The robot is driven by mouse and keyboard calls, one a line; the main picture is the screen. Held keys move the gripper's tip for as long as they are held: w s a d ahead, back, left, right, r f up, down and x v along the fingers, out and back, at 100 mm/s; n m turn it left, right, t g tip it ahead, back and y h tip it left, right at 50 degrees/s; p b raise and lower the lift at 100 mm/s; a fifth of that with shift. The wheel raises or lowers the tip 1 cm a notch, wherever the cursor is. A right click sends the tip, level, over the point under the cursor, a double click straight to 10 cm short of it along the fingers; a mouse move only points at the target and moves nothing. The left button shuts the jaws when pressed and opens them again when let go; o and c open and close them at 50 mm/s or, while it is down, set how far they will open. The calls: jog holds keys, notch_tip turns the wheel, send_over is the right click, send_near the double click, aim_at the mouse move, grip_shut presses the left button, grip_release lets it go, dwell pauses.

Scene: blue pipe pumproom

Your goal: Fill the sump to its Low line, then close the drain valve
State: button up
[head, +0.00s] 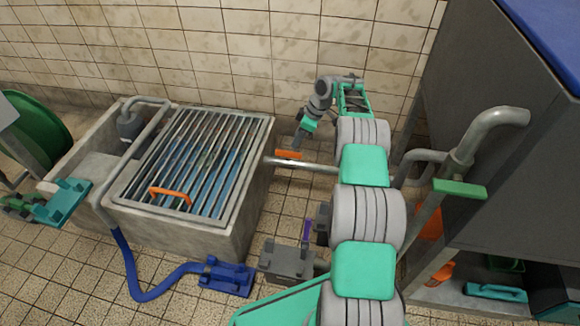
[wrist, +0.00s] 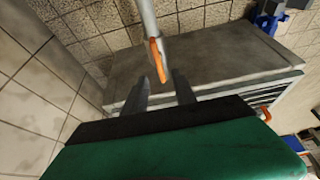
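The sump (head: 250,190) is a concrete tank at left centre in the head view, under a metal grate (head: 190,150) with an orange handle (head: 170,196). Blue shows between the bars; I cannot make out a Low line or the water level. An orange lever (head: 288,154), seemingly the drain valve's handle, sits on a grey pipe (head: 312,165) at the sump's right side. My gripper (head: 298,140) is just above the lever. In the wrist view, the lever (wrist: 157,60) appears in line with the gap between the parted fingers of my gripper (wrist: 160,73); contact is unclear.
A blue hose (head: 145,292) runs from the sump's front to a blue fitting (head: 227,276) on the tiled floor. A grey box with a purple lever (head: 307,230) stands right of it. A dark cabinet (head: 500,170) with pipes bounds the right; the tiled wall is behind.

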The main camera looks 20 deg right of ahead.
aim_at(289, 152)
jog(key=b+x, duration=0.3)
jog(key=x, duration=0.5)
jog(key=shift+w+d+f, duration=0.1)
jog(key=shift+d, duration=0.05)
jog(key=shift+c, duration=0.4)
grip_shut()
